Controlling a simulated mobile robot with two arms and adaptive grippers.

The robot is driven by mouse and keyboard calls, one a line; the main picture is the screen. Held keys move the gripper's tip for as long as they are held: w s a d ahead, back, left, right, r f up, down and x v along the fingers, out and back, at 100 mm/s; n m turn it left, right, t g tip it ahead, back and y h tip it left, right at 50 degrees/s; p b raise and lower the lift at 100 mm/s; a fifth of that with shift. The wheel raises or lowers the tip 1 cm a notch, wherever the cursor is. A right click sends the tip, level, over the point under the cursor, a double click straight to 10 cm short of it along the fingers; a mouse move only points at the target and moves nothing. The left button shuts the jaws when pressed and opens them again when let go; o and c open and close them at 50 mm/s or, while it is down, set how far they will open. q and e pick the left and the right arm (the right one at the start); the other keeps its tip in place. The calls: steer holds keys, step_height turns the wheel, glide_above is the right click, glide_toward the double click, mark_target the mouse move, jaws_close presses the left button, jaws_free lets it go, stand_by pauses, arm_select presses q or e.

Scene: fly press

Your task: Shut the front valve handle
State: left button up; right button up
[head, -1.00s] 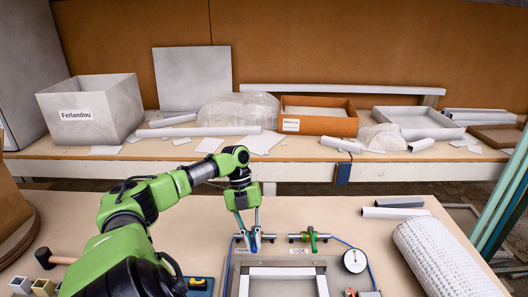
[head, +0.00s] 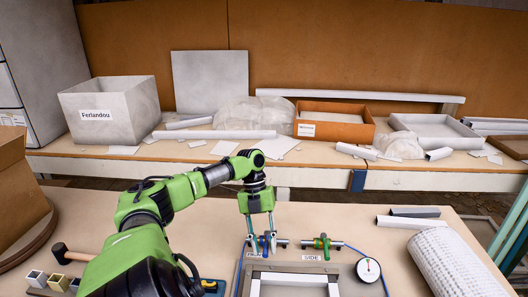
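The front valve (head: 281,243) sits at the back edge of the grey frame fixture on the near table. Its handle is largely hidden behind my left gripper (head: 262,246), and I cannot tell its angle. The gripper points down over this valve with its two fingers apart, one on each side of a small blue-green part that seems to be the handle. I cannot tell whether the fingers touch it. The side valve (head: 322,244), with a green handle, stands just to the right above a "SIDE" label. My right gripper is not in view.
A round gauge (head: 368,270) and blue hose lie right of the grey frame (head: 342,268). Light tubes (head: 408,222) and a white textured roll (head: 452,264) lie farther right. A mallet (head: 62,251) and small blocks are at the left.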

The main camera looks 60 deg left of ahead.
arm_select(q)
steer(key=v, duration=1.2)
stand_by(0.3)
